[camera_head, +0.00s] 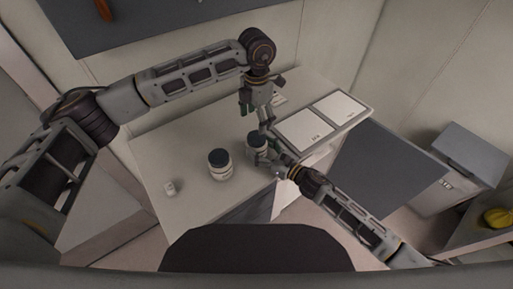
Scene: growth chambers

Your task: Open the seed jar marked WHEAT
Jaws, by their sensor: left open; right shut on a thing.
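Two white jars with dark lids stand on the pale counter. One jar (220,168) stands free, left of my grippers. The other jar (253,151) is partly hidden by my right gripper (264,154), which is shut on its body from the right. Its dark lid (257,139) is on top. My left gripper (262,117) is open, pointing down just above and behind that lid; I cannot tell whether it touches it. The jar labels are too small to read, so I cannot tell which is WHEAT.
A small white object (170,188) lies on the counter (165,145) at the left. Two white labelled panels (304,129) lie right of the jars. A dark grey surface (388,168) and a yellow thing (498,217) are farther right. The counter's left part is mostly clear.

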